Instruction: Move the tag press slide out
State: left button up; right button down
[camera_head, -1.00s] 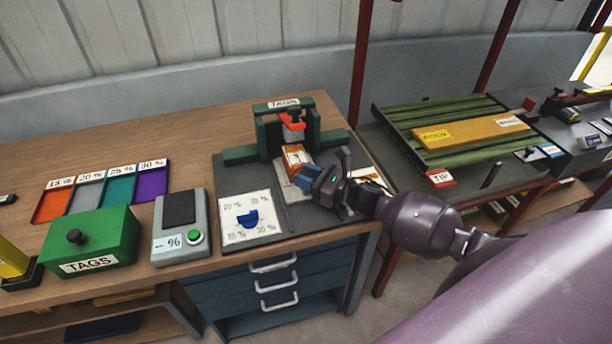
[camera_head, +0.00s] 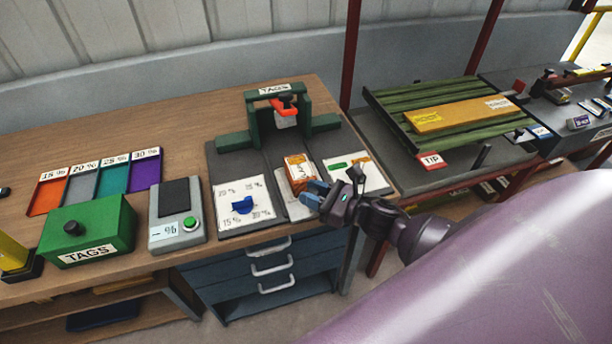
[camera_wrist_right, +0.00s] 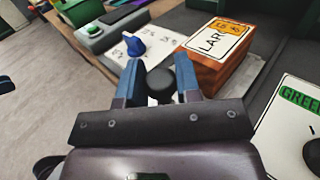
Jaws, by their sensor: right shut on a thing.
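The green tag press (camera_head: 279,92), labelled TAGS, stands on a dark base plate at the table's back, with a red-orange handle (camera_head: 284,104) at its top. Its pale slide (camera_head: 290,203) lies out in front of the frame, near the table's front edge. An orange-brown block (camera_head: 300,172) with a printed tag on top sits on the slide; it also shows in the right wrist view (camera_wrist_right: 213,72). My right gripper (camera_head: 312,196) is shut on the slide's black knob (camera_wrist_right: 160,85), which shows between the blue fingers. My left gripper is not in view.
A white dial card with a blue knob (camera_head: 242,206) lies left of the slide, and another white card (camera_head: 346,170) lies right. Further left are a grey device (camera_head: 176,230), a green TAGS box (camera_head: 88,229) and coloured trays (camera_head: 89,184). Drawers are below.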

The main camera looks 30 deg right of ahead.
jog(key=shift+s+a, duration=0.2)
jog(key=shift+s, duration=0.55)
jog(key=shift+f, duration=0.15)
jog(key=c, duration=1.1)
grip_release()
jog(key=shift+s, duration=0.1)
jog(key=shift+o, duration=1.2)
jog(key=shift+s, duration=0.1)
jog(key=b+v, duration=0.2)
jog(key=v, duration=0.8)
jog(key=shift+s+d, duration=0.2)
jog(key=shift+s, duration=0.05)
